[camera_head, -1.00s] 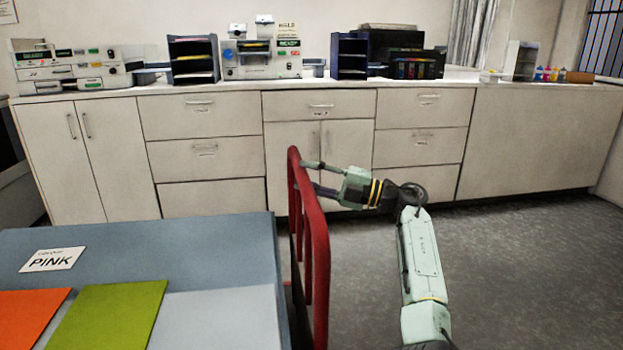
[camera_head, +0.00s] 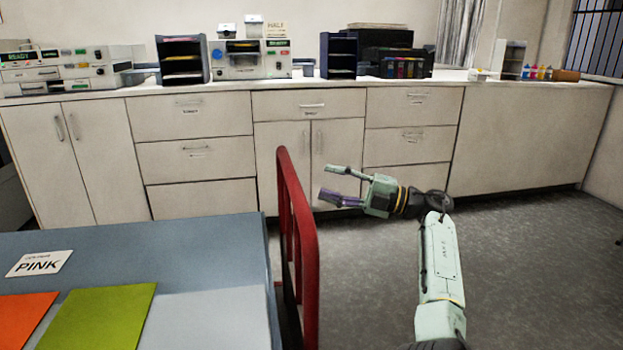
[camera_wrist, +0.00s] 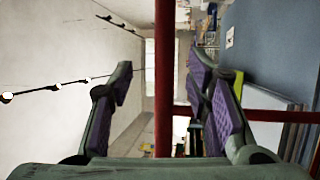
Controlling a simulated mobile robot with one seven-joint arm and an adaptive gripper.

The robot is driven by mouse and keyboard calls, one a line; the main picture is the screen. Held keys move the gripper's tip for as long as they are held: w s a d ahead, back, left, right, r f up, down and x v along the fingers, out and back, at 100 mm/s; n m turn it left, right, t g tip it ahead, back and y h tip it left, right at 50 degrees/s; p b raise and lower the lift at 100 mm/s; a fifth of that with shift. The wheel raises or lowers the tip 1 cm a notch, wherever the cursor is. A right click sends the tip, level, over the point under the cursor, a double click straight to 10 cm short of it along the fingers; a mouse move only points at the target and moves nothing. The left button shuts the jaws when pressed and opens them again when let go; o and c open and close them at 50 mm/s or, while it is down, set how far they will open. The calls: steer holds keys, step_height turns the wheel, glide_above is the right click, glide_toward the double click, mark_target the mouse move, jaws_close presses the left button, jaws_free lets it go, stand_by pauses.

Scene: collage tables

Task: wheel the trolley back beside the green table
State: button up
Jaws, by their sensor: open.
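The trolley shows as an upright red tubular handle frame (camera_head: 300,240) at the right edge of a blue-grey table in the head view; its lower part is mostly hidden. My gripper (camera_head: 330,182) is open and empty, just right of the red frame and apart from it, with its fingers pointing left toward it. In the wrist view the red bar (camera_wrist: 164,80) crosses the picture between the two spread fingers of my gripper (camera_wrist: 162,78). No table with a green top can be made out.
The blue-grey table (camera_head: 150,240) carries a PINK card (camera_head: 38,264), an orange sheet (camera_head: 22,318) and a green sheet (camera_head: 100,317). A long white cabinet counter (camera_head: 530,140) with printers and trays runs along the back. The grey floor (camera_head: 540,250) to the right is clear.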

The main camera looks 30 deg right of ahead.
steer(key=shift+v, duration=2.1)
steer(key=shift+r, duration=0.15)
